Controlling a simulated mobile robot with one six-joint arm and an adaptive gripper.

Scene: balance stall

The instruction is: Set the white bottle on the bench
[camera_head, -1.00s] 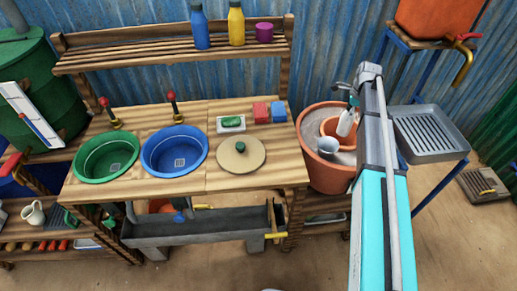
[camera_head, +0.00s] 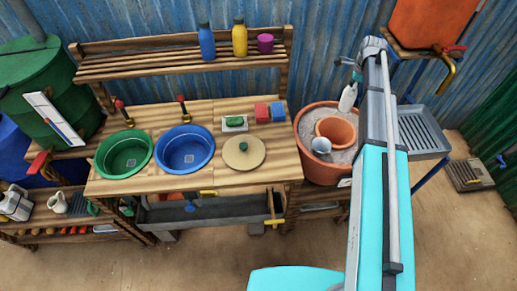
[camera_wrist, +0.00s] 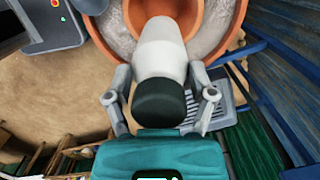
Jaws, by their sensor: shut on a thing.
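The white bottle (camera_head: 348,97) with a dark cap is in my gripper (camera_head: 357,74), over the back right part of the large terracotta pot (camera_head: 318,173). In the wrist view, the gripper (camera_wrist: 161,98) has one finger on each side of the bottle (camera_wrist: 160,48) near its dark cap. The bottle's far end points toward the pot; I cannot tell whether it touches anything there. The wooden bench (camera_head: 275,158) stands left of the pot. My arm hides part of the area right of the pot.
The bench holds a green basin (camera_head: 124,154), a blue basin (camera_head: 185,150), a round lid (camera_head: 243,152), a soap dish (camera_head: 234,124) and red and blue blocks (camera_head: 269,112). Bare planks show at its front right. A smaller pot (camera_head: 336,131) and a cup (camera_head: 321,145) sit in the large pot.

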